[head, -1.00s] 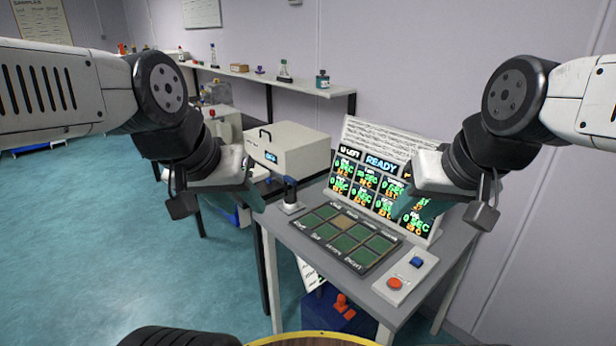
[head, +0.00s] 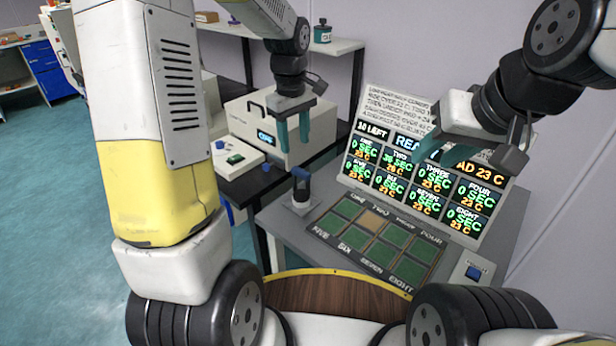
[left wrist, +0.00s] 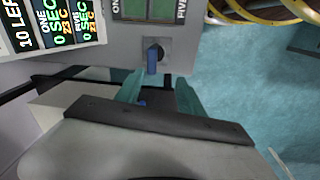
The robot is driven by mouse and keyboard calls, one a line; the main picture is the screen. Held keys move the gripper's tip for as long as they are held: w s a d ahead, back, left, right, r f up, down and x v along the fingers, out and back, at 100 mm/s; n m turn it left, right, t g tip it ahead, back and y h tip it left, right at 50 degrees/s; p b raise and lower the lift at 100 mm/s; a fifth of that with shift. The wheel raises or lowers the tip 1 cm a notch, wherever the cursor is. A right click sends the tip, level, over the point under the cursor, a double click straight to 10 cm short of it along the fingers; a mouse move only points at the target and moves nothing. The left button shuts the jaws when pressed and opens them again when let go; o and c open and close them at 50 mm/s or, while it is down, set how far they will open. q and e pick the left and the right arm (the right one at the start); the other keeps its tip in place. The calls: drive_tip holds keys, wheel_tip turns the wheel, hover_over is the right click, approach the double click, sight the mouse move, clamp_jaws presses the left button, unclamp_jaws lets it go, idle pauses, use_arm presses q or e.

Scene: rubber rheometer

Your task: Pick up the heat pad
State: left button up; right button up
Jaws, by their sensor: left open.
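An upright blue handle on a small pale base (head: 301,190), which I take to be the heat pad, stands on the grey table left of the green-celled plate. In the left wrist view the blue handle (left wrist: 152,57) shows just beyond the fingertips. My left gripper (head: 294,143) is open and empty, its teal fingers pointing down, above and behind the handle in the head view. It also shows open in the left wrist view (left wrist: 158,88). My right gripper (head: 440,153) hangs in front of the display; I cannot tell its opening.
The display panel (head: 425,178) stands behind the plate (head: 378,238) with numbered cells. A pale box instrument (head: 315,132) is behind my left gripper. A white tray with a green piece (head: 236,158) and a small blue thing (head: 266,166) are to its left.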

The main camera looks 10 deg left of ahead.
use_arm(q)
drive_tip(key=n, duration=0.2)
hover_over(301, 170)
drive_tip(key=shift+g, duration=0.4)
wheel_tip(301, 170, down, 5)
drive_tip(key=shift+s+a+f, duration=0.1)
drive_tip(key=shift+s+a, duration=0.05)
wheel_tip(301, 170, down, 7)
drive_tip(key=shift+f, duration=0.15)
clamp_jaws()
idle(0.8)
